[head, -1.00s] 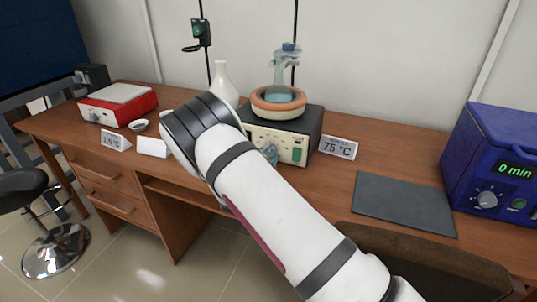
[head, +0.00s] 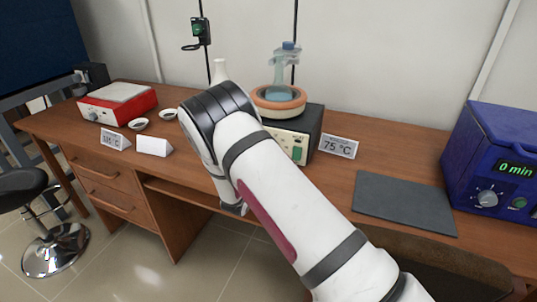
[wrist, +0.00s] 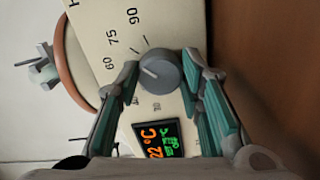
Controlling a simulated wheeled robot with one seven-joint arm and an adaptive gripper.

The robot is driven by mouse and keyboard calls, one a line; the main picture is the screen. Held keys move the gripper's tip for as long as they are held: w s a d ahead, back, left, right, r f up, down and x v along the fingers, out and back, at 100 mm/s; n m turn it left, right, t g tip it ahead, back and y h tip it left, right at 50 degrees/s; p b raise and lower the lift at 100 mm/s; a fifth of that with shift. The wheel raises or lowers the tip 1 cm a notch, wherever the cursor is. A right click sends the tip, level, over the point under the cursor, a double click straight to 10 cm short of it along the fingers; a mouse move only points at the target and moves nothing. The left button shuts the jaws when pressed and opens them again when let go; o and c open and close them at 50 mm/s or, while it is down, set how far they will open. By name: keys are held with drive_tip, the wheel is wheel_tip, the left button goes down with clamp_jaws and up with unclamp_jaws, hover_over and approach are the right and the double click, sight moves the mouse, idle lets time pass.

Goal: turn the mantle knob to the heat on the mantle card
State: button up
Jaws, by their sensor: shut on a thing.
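The heating mantle (head: 312,135) stands on the desk, a cream-fronted dark box with an orange-rimmed bowl holding a flask (head: 287,70). The mantle card (head: 338,148) beside it reads 75 °C. In the wrist view the grey mantle knob (wrist: 160,72) sits on the cream panel, with 60, 75 and 90 printed around it. Its pale pointer line faces left, roughly toward the 60 side; the exact setting is hard to tell. My gripper (wrist: 162,66) is shut on the knob, one finger on each side. In the head view my arm hides the knob and gripper.
The mantle display (wrist: 158,140) shows 22 °C in orange. A red hotplate (head: 118,104), a 105 °C card (head: 115,140), a blank white card (head: 154,147) and small dishes stand left. A dark mat (head: 405,203) and a blue furnace (head: 492,165) are right.

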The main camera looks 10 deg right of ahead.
idle(0.3)
drive_tip(key=o, duration=1.2)
drive_tip(key=shift+c, duration=0.2)
drive_tip(key=shift+a, duration=0.1)
drive_tip(key=v, duration=1.2)
